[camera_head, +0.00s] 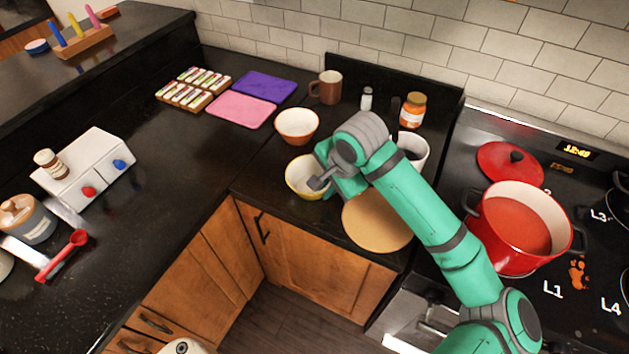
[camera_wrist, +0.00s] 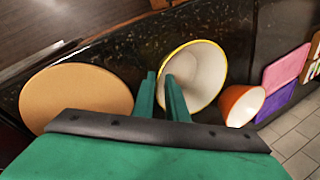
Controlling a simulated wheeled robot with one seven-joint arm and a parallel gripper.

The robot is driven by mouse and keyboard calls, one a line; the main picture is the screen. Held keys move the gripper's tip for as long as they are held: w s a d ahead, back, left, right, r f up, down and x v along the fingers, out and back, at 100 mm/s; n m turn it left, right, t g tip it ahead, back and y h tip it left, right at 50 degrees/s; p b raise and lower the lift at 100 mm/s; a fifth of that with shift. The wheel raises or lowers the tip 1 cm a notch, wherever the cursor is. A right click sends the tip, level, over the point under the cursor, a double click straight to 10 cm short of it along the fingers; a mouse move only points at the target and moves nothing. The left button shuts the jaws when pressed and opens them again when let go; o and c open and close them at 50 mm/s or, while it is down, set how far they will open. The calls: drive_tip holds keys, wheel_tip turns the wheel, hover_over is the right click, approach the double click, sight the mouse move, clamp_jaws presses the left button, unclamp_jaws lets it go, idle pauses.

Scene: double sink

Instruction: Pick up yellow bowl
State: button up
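The yellow bowl (camera_head: 300,176), pale inside with a yellow rim, sits upright near the counter's front edge in the head view. It also shows in the wrist view (camera_wrist: 203,68). My gripper (camera_head: 318,184) is at the bowl's right side. In the wrist view my gripper (camera_wrist: 160,76) has its two fingers apart, with the near part of the rim between them. One finger overlaps the bowl's inside and the other is outside it. I cannot tell whether either finger touches the bowl.
An orange bowl (camera_head: 297,125) stands just behind. A round tan board (camera_head: 376,222) lies to the right, partly under my arm. A white container (camera_head: 416,148) and a red pot (camera_head: 522,226) are further right. Pink (camera_head: 240,109) and purple (camera_head: 264,86) mats lie behind left.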

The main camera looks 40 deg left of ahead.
drive_tip(key=shift+x, duration=1.5)
drive_tip(key=shift+s, duration=0.1)
clamp_jaws()
drive_tip(key=shift+r, duration=0.15)
